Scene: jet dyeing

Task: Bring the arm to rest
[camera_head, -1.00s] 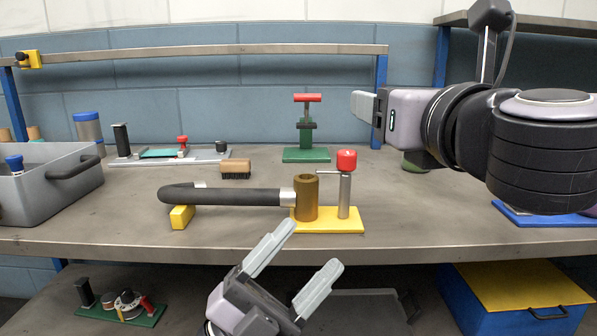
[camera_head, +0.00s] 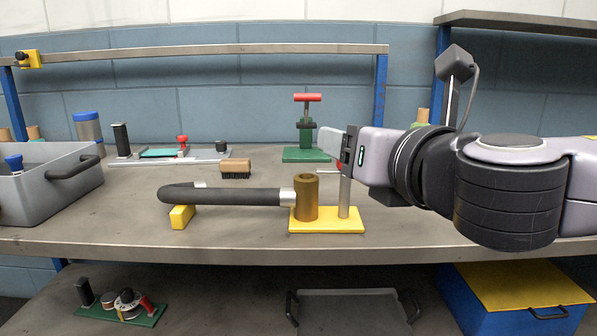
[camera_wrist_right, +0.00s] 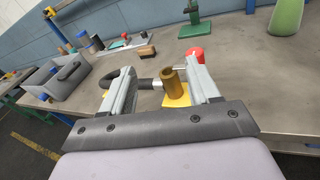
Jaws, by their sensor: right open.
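My right arm reaches in from the right in the head view. The brass cylinder (camera_wrist_right: 173,85) shows between the fingers, farther off, and the red knob (camera_wrist_right: 194,56) shows by the right finger. My left gripper is not in view now.
The workbench (camera_head: 120,225) carries a black hose (camera_head: 225,196), the brass cylinder (camera_head: 306,197) on a yellow plate (camera_head: 335,226), a brush (camera_head: 236,168), a green-based clamp (camera_head: 306,155) and a grey bin (camera_head: 60,200). A blue-yellow box (camera_head: 520,295) and grey tray (camera_head: 345,312) are below.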

